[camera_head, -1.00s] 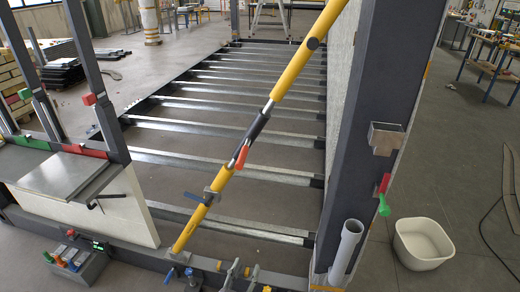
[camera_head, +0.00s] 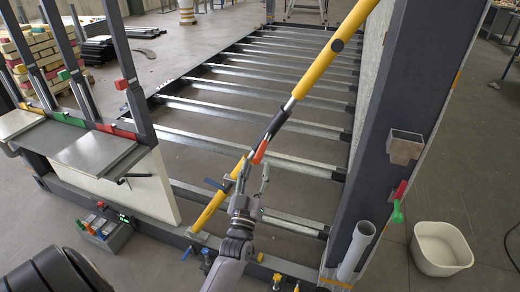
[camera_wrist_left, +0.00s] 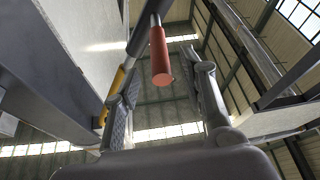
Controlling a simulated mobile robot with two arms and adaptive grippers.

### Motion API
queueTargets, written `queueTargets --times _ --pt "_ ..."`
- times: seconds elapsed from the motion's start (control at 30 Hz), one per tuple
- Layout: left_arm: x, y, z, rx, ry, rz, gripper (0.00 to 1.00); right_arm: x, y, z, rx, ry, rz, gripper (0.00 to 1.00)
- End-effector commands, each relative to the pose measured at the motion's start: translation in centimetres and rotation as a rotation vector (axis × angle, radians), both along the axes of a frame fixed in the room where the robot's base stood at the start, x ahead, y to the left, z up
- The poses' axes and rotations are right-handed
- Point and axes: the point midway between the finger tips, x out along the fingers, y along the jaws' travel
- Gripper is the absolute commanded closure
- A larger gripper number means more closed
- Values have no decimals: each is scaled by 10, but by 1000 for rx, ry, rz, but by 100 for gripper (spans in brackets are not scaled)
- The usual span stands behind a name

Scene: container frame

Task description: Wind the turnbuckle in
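The turnbuckle is a dark sleeve (camera_head: 277,125) on a diagonal yellow brace (camera_head: 328,63), with a red-orange grip (camera_head: 260,152) at its lower end. My left gripper (camera_head: 254,167) is just below that grip in the head view, its two fingers apart. In the left wrist view the red grip (camera_wrist_left: 160,57) hangs ahead, between the spread fingers of the gripper (camera_wrist_left: 167,78). Nothing is held between the fingers. The gripper hides part of the lower brace. My right gripper is in neither view.
A metal frame with several crossbars (camera_head: 240,108) lies behind the brace. A dark post (camera_head: 408,100) stands at the right, with a white tub (camera_head: 440,248) on the floor beside it. A grey shelf (camera_head: 85,148) is at the left. Clamps line the front rail.

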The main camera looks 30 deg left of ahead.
Motion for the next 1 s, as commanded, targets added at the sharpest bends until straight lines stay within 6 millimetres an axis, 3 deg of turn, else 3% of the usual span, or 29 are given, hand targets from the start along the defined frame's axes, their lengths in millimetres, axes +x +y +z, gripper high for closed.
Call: queueTargets --times 0.2,0.37,0.73,1.0 --pt "35 13 17 2 -1 0 61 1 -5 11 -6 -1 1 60" --pt "48 18 21 1 0 -1 61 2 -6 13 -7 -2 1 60" --pt "52 20 22 0 1 0 62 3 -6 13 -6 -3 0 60" --pt "52 20 22 0 1 -1 80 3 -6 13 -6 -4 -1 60"
